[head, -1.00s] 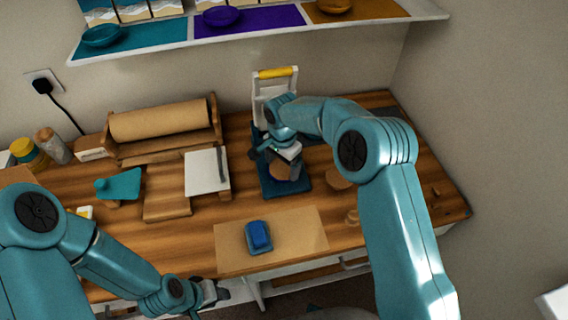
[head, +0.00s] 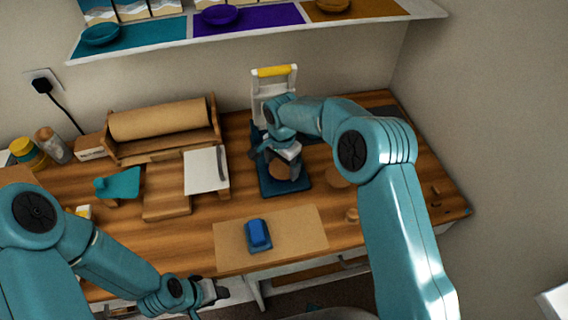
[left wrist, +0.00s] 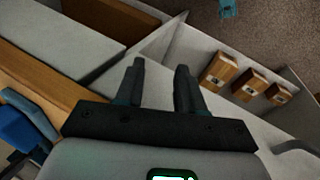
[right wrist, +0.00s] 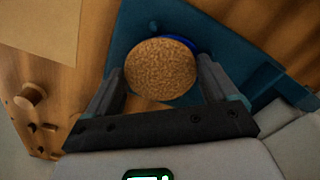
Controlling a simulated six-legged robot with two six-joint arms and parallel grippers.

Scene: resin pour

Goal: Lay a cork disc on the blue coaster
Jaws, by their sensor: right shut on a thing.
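A round, speckled brown cork disc (right wrist: 160,68) is between the fingers of my right gripper (right wrist: 160,88) in the right wrist view. In the head view the cork disc (head: 280,171) shows under my right gripper (head: 283,160), over a dark blue base plate. A bright blue edge (right wrist: 187,42), which looks like the blue coaster, shows past the disc's upper right side; the disc hides the rest. I cannot tell whether disc and coaster touch. My left gripper (head: 212,291) is empty, its fingers apart in the left wrist view (left wrist: 160,75), near the table's front edge.
The dark blue base plate (head: 300,187) has a white frame with a yellow handle (head: 275,71) behind it. A round wooden piece (head: 338,177) lies to the right. A blue block (head: 258,235) sits on brown paper (head: 303,233) in front. A paper roll (head: 160,119) stands back left.

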